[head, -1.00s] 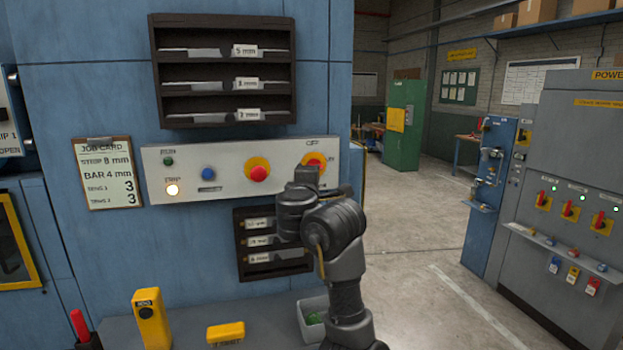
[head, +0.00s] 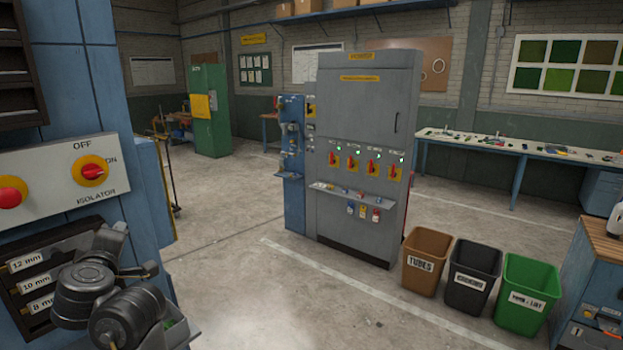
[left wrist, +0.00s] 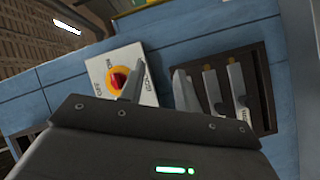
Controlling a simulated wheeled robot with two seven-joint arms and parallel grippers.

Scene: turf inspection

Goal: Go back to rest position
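My left arm shows at the lower left of the head view, and its gripper end (head: 112,240) is below the isolator knob, in front of the lower rack. The fingers are hard to make out there. In the left wrist view the left gripper (left wrist: 159,68) has its two fingers apart with nothing between them. The red isolator knob on a yellow disc (head: 90,170) is on the white panel (head: 50,212), and it shows past the left finger in the wrist view (left wrist: 118,79). My right gripper is in neither view.
The lower rack (head: 25,255) with labelled slots is close behind my left arm. A grey cabinet (head: 365,110) stands beyond open concrete floor. Brown (head: 426,258), black (head: 474,272) and green (head: 527,290) bins stand at the right, near a wood-topped blue unit (head: 590,270).

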